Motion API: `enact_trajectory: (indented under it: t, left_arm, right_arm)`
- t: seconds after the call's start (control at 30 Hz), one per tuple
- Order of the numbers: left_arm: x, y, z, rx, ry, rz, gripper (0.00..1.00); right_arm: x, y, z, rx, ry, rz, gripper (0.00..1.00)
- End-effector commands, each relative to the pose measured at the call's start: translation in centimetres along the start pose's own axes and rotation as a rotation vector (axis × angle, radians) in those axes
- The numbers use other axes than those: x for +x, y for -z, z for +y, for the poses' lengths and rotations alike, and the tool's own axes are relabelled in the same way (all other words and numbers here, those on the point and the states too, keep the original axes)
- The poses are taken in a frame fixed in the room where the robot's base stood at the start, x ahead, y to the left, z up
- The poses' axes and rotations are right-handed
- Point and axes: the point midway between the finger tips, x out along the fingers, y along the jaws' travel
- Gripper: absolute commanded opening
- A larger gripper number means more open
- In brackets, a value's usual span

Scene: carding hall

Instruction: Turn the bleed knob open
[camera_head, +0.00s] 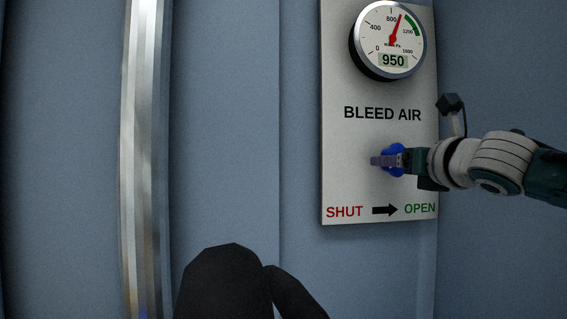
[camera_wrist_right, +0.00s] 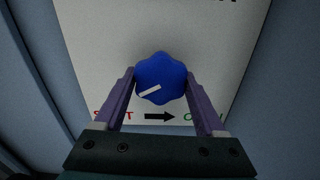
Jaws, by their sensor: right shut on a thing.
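The blue bleed knob (camera_wrist_right: 162,72) sits on the white panel (camera_head: 345,165) under the words BLEED AIR. Its white mark points to the lower left in the right wrist view, toward the red SHUT label. My right gripper (camera_wrist_right: 160,80) is shut on the knob, with one finger on each side. In the head view my right gripper (camera_head: 388,161) reaches in from the right and covers most of the knob (camera_head: 397,148). My left gripper is not in view.
A round gauge (camera_head: 390,40) at the top of the panel reads 950. A black arrow (camera_head: 384,210) runs from SHUT to the green OPEN label (camera_head: 420,208). A vertical metal pipe (camera_head: 145,150) stands at the left. The wall between pipe and panel is bare.

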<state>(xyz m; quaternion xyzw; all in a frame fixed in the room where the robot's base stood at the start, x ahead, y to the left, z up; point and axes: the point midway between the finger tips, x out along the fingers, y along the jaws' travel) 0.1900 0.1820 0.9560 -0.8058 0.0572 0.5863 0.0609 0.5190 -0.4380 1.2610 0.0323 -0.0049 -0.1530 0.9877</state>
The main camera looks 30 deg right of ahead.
Motion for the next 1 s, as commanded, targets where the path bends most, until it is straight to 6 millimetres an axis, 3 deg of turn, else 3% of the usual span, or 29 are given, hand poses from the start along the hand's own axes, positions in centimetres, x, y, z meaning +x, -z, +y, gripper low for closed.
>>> enact_trajectory:
  t: [0.03, 0.3, 0.67, 1.0]
  left_arm:
    - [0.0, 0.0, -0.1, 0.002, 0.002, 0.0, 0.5]
    - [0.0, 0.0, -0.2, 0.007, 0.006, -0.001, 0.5]
    - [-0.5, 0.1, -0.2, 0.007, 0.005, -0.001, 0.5]
    - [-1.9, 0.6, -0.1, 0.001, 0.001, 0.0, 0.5]
  right_arm:
    - [0.0, 0.0, 0.0, 0.0, 0.0, 0.0, 0.46]
    - [0.0, 0.0, 0.0, 0.0, 0.0, 0.0, 0.17]
    - [0.0, -0.1, 0.1, 0.067, -0.001, 0.0, 0.17]
    - [0.0, -0.3, 0.2, 0.328, -0.001, 0.0, 0.17]
